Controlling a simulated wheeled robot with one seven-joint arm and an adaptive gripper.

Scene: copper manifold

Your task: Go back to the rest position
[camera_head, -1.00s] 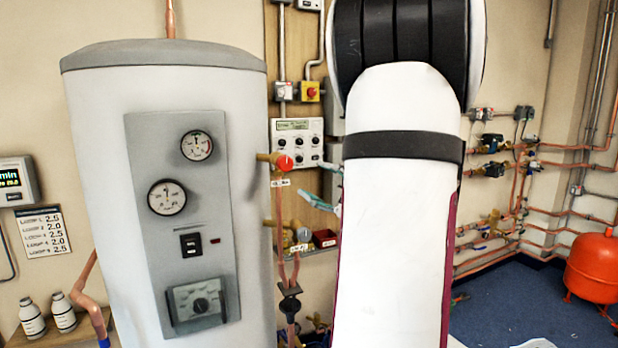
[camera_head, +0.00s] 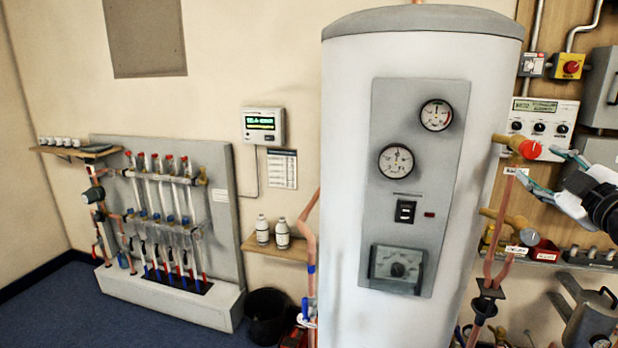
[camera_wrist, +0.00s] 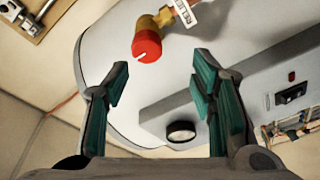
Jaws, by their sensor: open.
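My gripper (camera_head: 548,172) is at the right of the head view, with its jaws open close to the red-capped brass relief valve (camera_head: 530,149). In the wrist view my gripper (camera_wrist: 160,88) shows two teal-padded fingers spread apart with nothing between them. The red valve cap (camera_wrist: 147,46) shows beyond the fingertips, near the top, with a label reading RELIEF beside it. I cannot tell from the pictures whether a finger touches the valve.
A large white cylinder (camera_head: 345,200) with gauges stands left of my gripper. A second brass valve (camera_head: 515,222), copper pipes and a grey box (camera_head: 600,90) are close by. A manifold (camera_head: 165,220) stands at far left, with clear blue floor before it.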

